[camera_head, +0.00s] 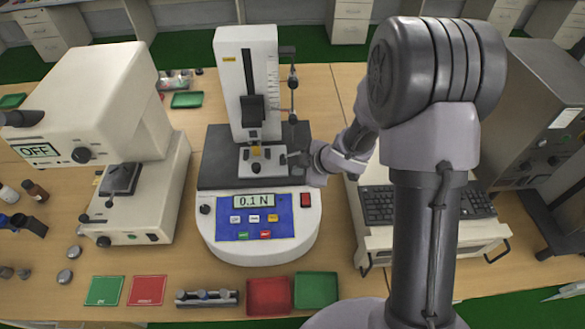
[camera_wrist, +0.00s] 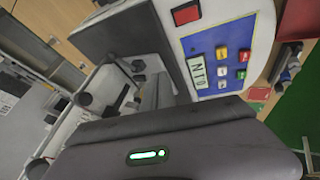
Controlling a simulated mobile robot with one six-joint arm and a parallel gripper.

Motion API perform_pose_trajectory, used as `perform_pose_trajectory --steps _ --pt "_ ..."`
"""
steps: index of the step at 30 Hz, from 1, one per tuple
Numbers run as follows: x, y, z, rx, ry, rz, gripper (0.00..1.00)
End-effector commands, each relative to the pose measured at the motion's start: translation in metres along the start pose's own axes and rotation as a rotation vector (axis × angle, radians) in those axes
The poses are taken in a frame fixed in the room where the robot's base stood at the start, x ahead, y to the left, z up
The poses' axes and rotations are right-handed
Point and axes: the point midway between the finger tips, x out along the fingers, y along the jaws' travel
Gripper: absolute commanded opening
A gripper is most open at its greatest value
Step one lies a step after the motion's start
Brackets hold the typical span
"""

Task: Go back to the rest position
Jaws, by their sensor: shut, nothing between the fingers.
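My gripper (camera_head: 292,160) is at the white stage of the force tester (camera_head: 247,85), just right of the small yellow piece (camera_head: 256,151). It looks shut with nothing held; the fingertips are small and partly merge with the tester's parts. My arm reaches in from the right. The tester's display (camera_head: 254,200) reads 0.1 N, and its blue panel (camera_head: 277,223) has several coloured buttons. In the wrist view the tester's panel (camera_wrist: 207,88) is tilted at the upper right. I cannot tell whether the gripper touches the stage.
A white machine (camera_head: 105,85) reading OFF stands left. A keyboard (camera_head: 380,205) and a grey box (camera_head: 540,100) are at the right. Green (camera_head: 105,291) and red (camera_head: 148,291) mats, a rack of small parts (camera_head: 207,307) and red (camera_head: 269,307) and green (camera_head: 316,301) trays line the front.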

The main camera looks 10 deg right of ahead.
Motion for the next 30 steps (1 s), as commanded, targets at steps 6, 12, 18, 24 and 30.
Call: perform_pose_trajectory --steps 6,12,18,24,30 --pt "-0.022 0.000 0.000 0.001 -0.001 -0.001 0.00" --pt "-0.040 0.022 0.015 0.120 -0.090 0.114 0.00" --pt "-0.151 0.001 0.059 0.819 -0.292 0.441 0.00" --pt "-0.192 -0.145 0.036 1.528 -0.196 0.349 0.00" --pt "-0.198 -0.201 0.004 1.740 -0.122 0.198 0.00"
